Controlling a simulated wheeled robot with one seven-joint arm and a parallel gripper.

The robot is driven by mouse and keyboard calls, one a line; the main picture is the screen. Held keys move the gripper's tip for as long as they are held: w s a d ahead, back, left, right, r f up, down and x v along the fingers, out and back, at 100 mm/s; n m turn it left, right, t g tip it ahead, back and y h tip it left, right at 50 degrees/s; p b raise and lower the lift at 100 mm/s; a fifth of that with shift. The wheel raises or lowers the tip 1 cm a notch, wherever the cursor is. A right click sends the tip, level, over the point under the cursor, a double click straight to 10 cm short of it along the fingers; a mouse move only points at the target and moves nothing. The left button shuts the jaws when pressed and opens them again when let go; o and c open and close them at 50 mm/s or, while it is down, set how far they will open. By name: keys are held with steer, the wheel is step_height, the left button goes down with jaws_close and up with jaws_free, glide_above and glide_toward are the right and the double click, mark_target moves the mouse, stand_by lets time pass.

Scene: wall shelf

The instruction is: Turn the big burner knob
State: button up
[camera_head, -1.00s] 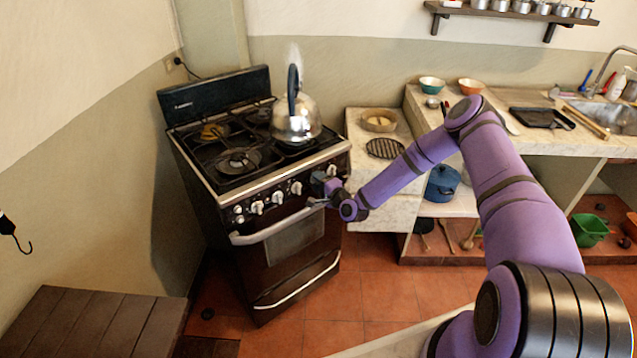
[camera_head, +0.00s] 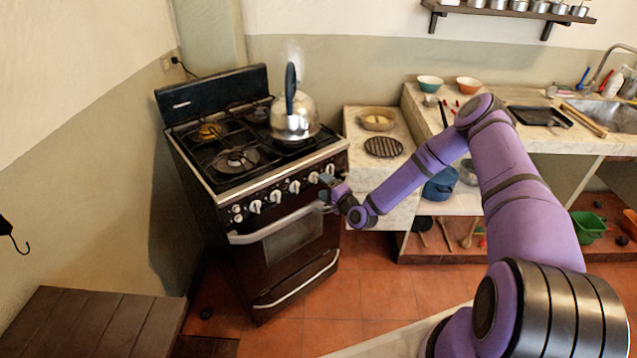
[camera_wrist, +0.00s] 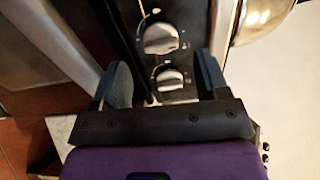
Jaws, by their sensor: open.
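The stove (camera_head: 270,235) has a row of white knobs along its front panel. One white knob (camera_head: 313,177) is left of my gripper (camera_head: 326,187), and the rightmost knob (camera_head: 330,169) is just above it. In the wrist view, my gripper (camera_wrist: 162,66) is open and empty. A larger-looking knob (camera_wrist: 160,38) lies beyond the fingertips, and a smaller-looking knob (camera_wrist: 170,79) shows between the fingers. Neither knob is gripped. I cannot tell which burner each knob serves, or whether a finger touches the panel.
The oven handle (camera_head: 270,228) runs below the knobs, close under my gripper. A marble counter (camera_head: 398,160) with a round grill is to the right.

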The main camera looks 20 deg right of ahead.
steer(key=v, duration=0.6)
steer(key=shift+s, duration=0.2)
step_height(320, 180, up, 15)
steer(key=w+d+n+g+h, duration=0.1)
steer(key=d+n+g+h, duration=0.1)
steer(key=n+g, duration=0.65)
steer(key=s+d+r+n+h, duration=0.15)
steer(key=s+r, duration=0.25)
steer(key=r, duration=0.5)
steer(key=s+r+n+h, duration=0.2)
steer(key=s+r+h, duration=0.15)
steer(key=r, duration=0.55)
steer(key=s+a+r+n+g, duration=0.1)
steer(key=s+r+g, duration=0.1)
steer(key=s+r, duration=1.2)
steer(key=s+a+r+n+g, duration=0.1)
steer(key=s+a+r, duration=0.1)
steer(key=s, duration=1.7)
steer(key=shift+y, duration=0.3)
